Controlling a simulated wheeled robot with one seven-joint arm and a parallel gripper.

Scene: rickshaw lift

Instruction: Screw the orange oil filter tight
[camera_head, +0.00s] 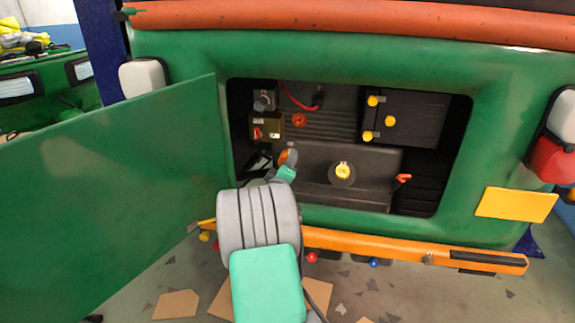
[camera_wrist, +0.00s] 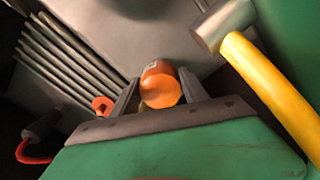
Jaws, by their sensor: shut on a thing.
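The orange oil filter (camera_wrist: 160,88) stands between the two grey fingers of my gripper (camera_wrist: 158,80) in the wrist view. The fingers are shut on it, one on each side. In the head view the filter (camera_head: 291,157) shows as a small orange spot at the left of the open engine bay, just beyond my gripper (camera_head: 283,166). My arm and wrist hide much of that corner. The filter's seat and thread are hidden, so I cannot tell how tightly it sits.
The green door (camera_head: 110,190) hangs open at the left. A hammer with a yellow handle (camera_wrist: 265,75) lies close by in the wrist view. An orange ring-like part (camera_head: 299,120), a red cable (camera_head: 295,100) and a yellow cap (camera_head: 343,171) are in the bay. An orange bumper (camera_head: 420,250) runs below.

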